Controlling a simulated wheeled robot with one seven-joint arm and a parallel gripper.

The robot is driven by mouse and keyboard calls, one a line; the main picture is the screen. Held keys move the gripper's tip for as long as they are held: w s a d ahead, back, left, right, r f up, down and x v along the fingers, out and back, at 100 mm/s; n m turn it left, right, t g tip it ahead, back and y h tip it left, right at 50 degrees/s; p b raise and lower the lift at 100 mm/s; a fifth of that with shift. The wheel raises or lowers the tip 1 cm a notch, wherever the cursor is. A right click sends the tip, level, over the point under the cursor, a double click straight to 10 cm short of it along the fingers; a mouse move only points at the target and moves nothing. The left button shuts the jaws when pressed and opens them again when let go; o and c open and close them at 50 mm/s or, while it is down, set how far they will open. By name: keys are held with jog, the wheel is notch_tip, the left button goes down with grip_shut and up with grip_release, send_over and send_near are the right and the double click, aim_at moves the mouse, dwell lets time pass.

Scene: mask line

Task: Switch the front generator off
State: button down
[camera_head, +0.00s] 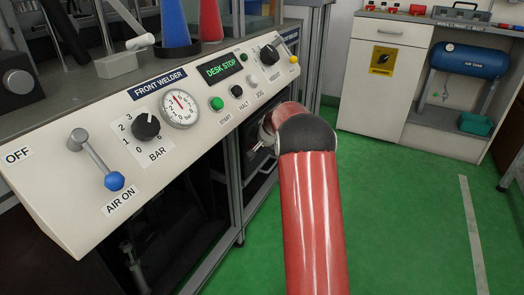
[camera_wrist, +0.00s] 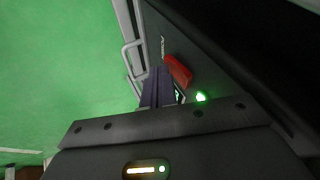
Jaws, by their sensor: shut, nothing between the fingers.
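In the wrist view a dark grey panel carries a red switch (camera_wrist: 178,72) and a lit green lamp (camera_wrist: 200,97). I take this panel to be the generator's face, but no name on it is readable. My gripper (camera_wrist: 158,84) is shut and empty, its dark fingers just left of the red switch. I cannot tell whether the fingertips touch the switch. In the head view my red arm reaches below the front edge of the FRONT WELDER desk (camera_head: 235,110). My arm and the desk hide the gripper and the switch there.
The desk panel holds a blue-knobbed lever (camera_head: 114,181) at AIR ON, a gauge (camera_head: 180,109), a pressure knob (camera_head: 146,126) and a display (camera_head: 221,69) reading DESK STOP. A white cabinet (camera_head: 376,100) and a blue air tank (camera_head: 470,60) stand behind. Green floor (camera_head: 400,230) is clear at right.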

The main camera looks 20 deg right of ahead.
jog(key=shift+f+b, duration=0.15)
jog(key=shift+b, duration=0.15)
jog(key=shift+w+a+b, duration=0.1)
jog(key=shift+w+b, duration=0.05)
jog(key=shift+b, duration=0.45)
jog(key=shift+r+p, duration=0.5)
jog(key=shift+r, duration=0.4)
